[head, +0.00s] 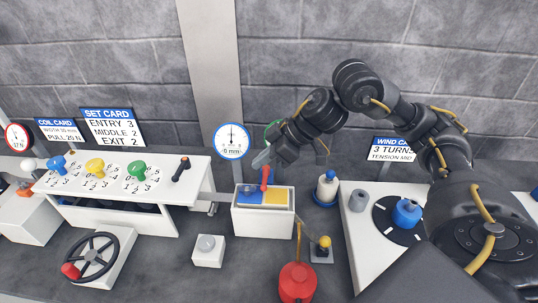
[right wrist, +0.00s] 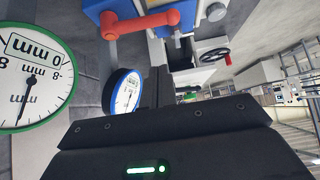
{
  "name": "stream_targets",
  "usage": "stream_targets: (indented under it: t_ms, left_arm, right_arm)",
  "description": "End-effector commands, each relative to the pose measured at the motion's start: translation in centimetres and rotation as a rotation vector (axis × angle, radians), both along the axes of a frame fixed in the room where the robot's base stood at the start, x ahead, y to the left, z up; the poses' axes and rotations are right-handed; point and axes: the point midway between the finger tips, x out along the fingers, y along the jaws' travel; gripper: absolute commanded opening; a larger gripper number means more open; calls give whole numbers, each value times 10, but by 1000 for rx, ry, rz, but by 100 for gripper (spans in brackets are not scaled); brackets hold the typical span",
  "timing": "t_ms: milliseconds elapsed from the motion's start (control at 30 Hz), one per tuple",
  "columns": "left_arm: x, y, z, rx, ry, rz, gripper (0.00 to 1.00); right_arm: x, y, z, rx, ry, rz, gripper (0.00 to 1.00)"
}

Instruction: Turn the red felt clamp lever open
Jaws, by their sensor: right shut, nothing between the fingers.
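The red felt clamp lever (head: 265,177) stands up on a white box (head: 262,221) with a blue and a yellow pad on top. In the right wrist view the red lever (right wrist: 140,23) lies across the top, in front of a blue part. My right gripper (head: 262,158) is shut and empty, just above the top of the lever in the head view. Whether it touches the lever cannot be told. My left gripper is not in view.
A round blue-rimmed dial (head: 232,140) stands behind the box. A white bench with coloured knobs (head: 137,168) is to the left. A blue-capped bottle (head: 326,188), a yellow-knobbed lever (head: 324,243) and a red can (head: 297,283) stand to the right and in front.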

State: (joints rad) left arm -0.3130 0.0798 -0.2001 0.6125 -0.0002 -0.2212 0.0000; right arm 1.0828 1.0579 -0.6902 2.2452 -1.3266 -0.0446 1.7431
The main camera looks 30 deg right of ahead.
Motion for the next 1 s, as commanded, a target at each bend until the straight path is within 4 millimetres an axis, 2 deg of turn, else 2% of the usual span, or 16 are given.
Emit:
stream_targets:
  t_ms: [167, 300, 400, 533, 1000]
  left_arm:
    - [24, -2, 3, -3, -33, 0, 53]
    - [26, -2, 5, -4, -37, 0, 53]
    - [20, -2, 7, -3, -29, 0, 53]
    - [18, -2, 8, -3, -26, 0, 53]
    - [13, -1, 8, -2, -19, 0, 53]
  right_arm:
    - [15, 21, -29, 1, 5, -2, 0]
    - [26, 34, -48, 0, 3, -1, 0]
    - [14, 17, -48, -3, 1, -5, 0]
    - [6, 7, -51, -2, 1, -3, 0]
    - [1, 2, -52, 0, -1, -1, 0]
